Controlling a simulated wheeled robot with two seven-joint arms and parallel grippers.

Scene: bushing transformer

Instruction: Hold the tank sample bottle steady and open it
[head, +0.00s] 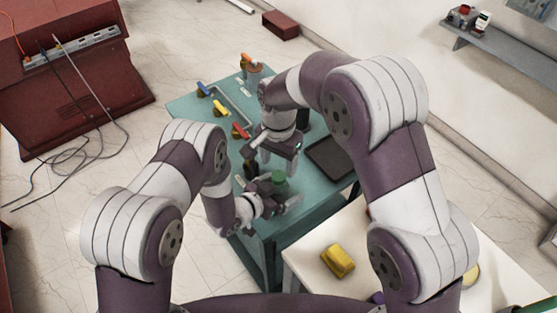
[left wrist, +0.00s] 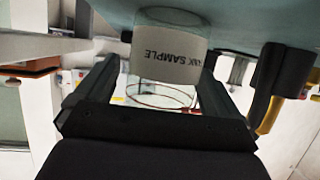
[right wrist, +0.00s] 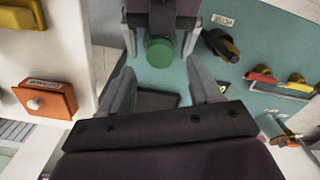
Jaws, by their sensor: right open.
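The tank sample bottle is clear, with a white label reading TANK SAMPLE (left wrist: 168,52); it appears upside down in the left wrist view. Its green cap (head: 279,178) shows in the head view and from above in the right wrist view (right wrist: 160,52). My left gripper (head: 277,192) has its fingers on both sides of the bottle's body, below the cap, and looks shut on it. My right gripper (head: 277,150) is above and behind the bottle, open and empty. In its wrist view the cap lies beyond and between its fingertips (right wrist: 160,82), apart from them.
The teal table (head: 180,106) carries valves with coloured handles, such as a yellow one (head: 221,109), and a dark tray (head: 331,158). A white table (head: 305,262) with a yellow object (head: 338,261) stands at the front right. A red cabinet (head: 75,95) with cables is at left.

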